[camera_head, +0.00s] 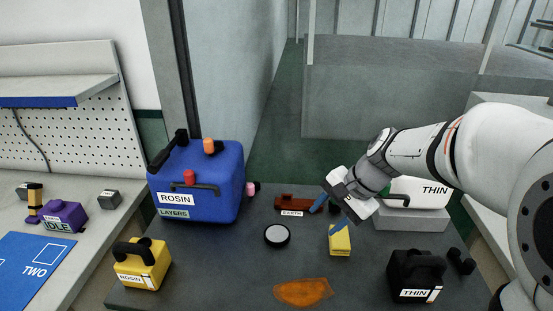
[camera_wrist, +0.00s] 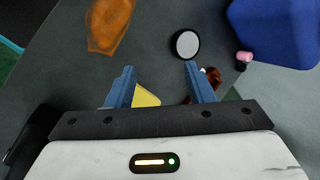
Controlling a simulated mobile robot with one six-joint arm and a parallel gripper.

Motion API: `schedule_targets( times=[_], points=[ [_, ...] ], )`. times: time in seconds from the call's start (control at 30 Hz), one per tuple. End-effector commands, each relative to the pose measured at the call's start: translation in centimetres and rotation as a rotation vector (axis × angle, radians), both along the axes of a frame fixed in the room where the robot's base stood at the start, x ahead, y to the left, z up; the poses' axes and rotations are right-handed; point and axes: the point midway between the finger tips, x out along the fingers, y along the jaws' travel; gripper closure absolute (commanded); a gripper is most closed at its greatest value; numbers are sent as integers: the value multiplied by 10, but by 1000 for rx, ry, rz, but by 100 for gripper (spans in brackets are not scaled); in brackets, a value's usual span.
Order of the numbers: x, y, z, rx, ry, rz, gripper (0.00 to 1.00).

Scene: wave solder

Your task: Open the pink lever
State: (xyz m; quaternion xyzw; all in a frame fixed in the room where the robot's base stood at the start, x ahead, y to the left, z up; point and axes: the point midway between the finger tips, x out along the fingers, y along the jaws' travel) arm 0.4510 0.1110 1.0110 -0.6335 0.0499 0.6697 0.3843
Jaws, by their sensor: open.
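The pink lever (camera_head: 252,188) is a small pink knob with a dark base, low at the right side of the blue ROSIN container (camera_head: 220,205). In the wrist view the pink lever (camera_wrist: 244,57) shows beside the blue container (camera_wrist: 275,30), to the upper right of my fingers. My gripper (camera_head: 328,214) is open and empty above the dark table, to the right of the lever and apart from it. Its two blue fingers show in the wrist view (camera_wrist: 158,70) with nothing gripped between them.
A brown EARTH block (camera_head: 292,203), a white-topped round disc (camera_head: 277,235) and a yellow block (camera_head: 340,241) lie near my gripper. An orange patch (camera_head: 303,292) is at the front. A yellow can (camera_head: 142,268) and black THIN can (camera_head: 415,272) flank the table.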

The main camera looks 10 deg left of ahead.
Motion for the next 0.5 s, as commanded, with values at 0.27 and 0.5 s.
schedule_targets(
  times=[0.27, 0.5],
  points=[
    [122, 82, -48, 384, 308, -391, 52],
    [206, 133, -94, 654, 571, -658, 52]
  ],
)
